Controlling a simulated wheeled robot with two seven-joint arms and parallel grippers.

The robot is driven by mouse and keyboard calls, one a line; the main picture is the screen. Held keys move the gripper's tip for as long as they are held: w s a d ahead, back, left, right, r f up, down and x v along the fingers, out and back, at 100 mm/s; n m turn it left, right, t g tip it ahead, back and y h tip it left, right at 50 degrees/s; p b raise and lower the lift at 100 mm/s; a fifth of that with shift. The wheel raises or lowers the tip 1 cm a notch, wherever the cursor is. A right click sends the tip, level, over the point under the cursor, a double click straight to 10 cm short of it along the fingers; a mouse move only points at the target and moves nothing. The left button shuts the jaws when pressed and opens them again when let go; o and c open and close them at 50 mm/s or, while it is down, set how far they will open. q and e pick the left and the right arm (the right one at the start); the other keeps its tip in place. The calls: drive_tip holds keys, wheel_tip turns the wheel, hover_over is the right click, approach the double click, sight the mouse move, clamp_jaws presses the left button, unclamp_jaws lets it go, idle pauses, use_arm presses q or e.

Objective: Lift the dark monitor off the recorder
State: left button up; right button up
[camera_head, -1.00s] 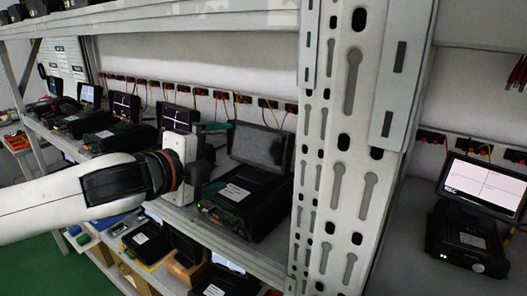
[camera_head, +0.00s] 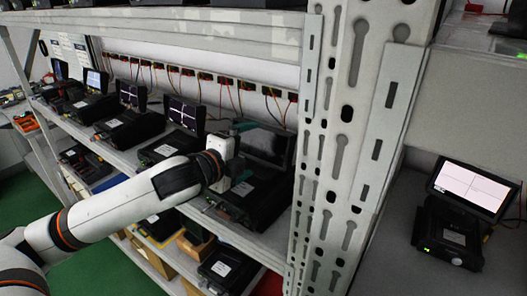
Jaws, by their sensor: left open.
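The dark monitor (camera_head: 265,143) has a blank grey screen and leans back on its black recorder (camera_head: 262,202), on the shelf just left of the white post. My left gripper (camera_head: 238,165) is at the left side of this monitor and above the recorder's left part. It is open, and its fingers partly hide the monitor's left edge. I cannot tell whether a finger touches it. My right gripper is not in view.
A perforated white post (camera_head: 340,130) stands close to the right of the recorder. Lit monitors (camera_head: 187,113) on recorders line the shelf to the left. Another lit monitor (camera_head: 473,187) stands right of the post. A lower shelf holds more units (camera_head: 226,268).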

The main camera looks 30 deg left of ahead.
sight(259, 143)
use_arm(q)
drive_tip(key=x, duration=0.1)
drive_tip(key=p+x, duration=0.1)
drive_tip(key=x, duration=0.1)
drive_tip(key=shift+w+a+r, duration=0.1)
drive_tip(key=shift+w+r, duration=0.05)
drive_tip(key=shift+w, duration=0.55)
drive_tip(key=shift+s, duration=0.15)
drive_tip(key=shift+c, duration=0.8)
drive_tip(key=c, duration=0.9)
drive_tip(key=shift+c, duration=0.4)
